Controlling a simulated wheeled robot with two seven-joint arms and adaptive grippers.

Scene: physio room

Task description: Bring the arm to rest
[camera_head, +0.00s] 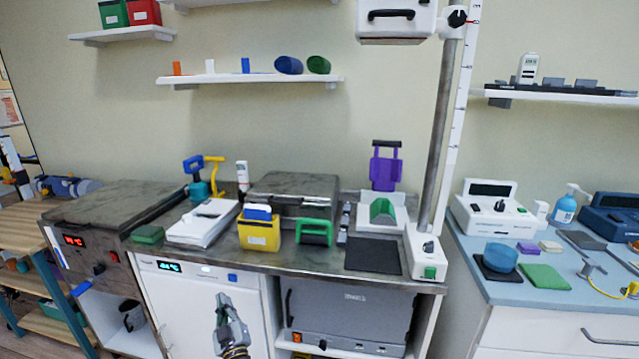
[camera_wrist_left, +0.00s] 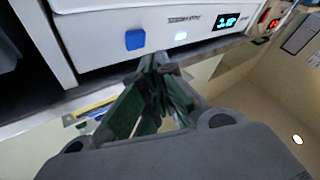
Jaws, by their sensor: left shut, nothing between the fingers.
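My left gripper (camera_head: 222,302) shows low in the head view, in front of the white cabinet (camera_head: 185,300) under the counter. Its fingers point up and are closed together with nothing between them. In the left wrist view the gripper (camera_wrist_left: 155,62) is also shut, its fingertips close to the white front panel with the blue button (camera_wrist_left: 135,39) and lit display. Whether the fingertips touch the panel I cannot tell. My right gripper is in neither view.
The dark worktop (camera_head: 300,262) above carries a yellow box (camera_head: 259,234), a green-handled item (camera_head: 315,232) and a black mat (camera_head: 373,254). A grey case (camera_head: 345,315) sits below it. A blue-topped counter (camera_head: 520,290) stands at the right, a wooden shelf (camera_head: 22,218) at the left.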

